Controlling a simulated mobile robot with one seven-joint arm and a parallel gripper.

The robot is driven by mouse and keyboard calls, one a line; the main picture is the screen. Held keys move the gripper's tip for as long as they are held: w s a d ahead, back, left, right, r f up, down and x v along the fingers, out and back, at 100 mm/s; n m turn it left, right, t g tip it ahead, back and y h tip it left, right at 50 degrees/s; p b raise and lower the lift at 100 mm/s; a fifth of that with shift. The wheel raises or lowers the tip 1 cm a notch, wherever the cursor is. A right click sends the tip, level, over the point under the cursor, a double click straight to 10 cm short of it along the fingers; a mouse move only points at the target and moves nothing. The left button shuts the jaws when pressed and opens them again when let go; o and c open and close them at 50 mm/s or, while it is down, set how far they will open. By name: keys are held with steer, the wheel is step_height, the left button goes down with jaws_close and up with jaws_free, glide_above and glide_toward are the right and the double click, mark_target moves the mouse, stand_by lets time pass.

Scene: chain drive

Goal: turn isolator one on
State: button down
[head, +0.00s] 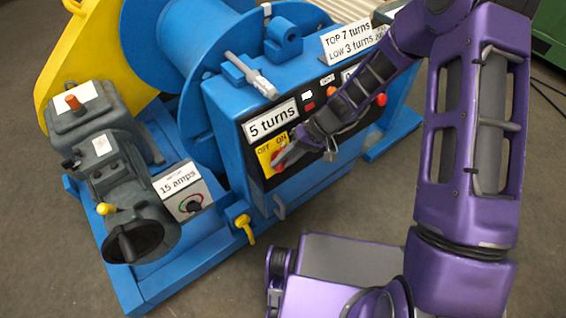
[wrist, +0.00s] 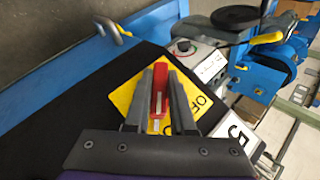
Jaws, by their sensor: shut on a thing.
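An isolator with a yellow plate (head: 264,158) and a red handle (head: 278,167) sits on the black panel at the left end of the blue cabinet, below a "5 turns" label. The plate carries OFF at left and ON at right. My gripper (head: 284,155) is at this handle and partly covers it. In the wrist view, the two grey fingers of my gripper (wrist: 160,100) are shut on the red handle (wrist: 160,78), one on each side, in front of the yellow plate (wrist: 125,92). No isolator number is readable. I cannot tell which label the handle points to.
The blue cabinet (head: 227,112) also bears a red button (head: 380,99) farther right. A grey motor unit (head: 108,150) and a dial labelled "15 amps" (head: 190,205) stand to the left. A yellow-handled lever (head: 245,228) sticks out below the panel.

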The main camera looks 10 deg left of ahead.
steer(key=shift+w, duration=0.1)
stand_by(0.3)
steer(key=c, duration=0.8)
jaws_free()
steer(key=shift+o, duration=0.2)
steer(key=p+v, duration=0.2)
steer(key=v, duration=1.5)
steer(key=shift+d+r, duration=0.1)
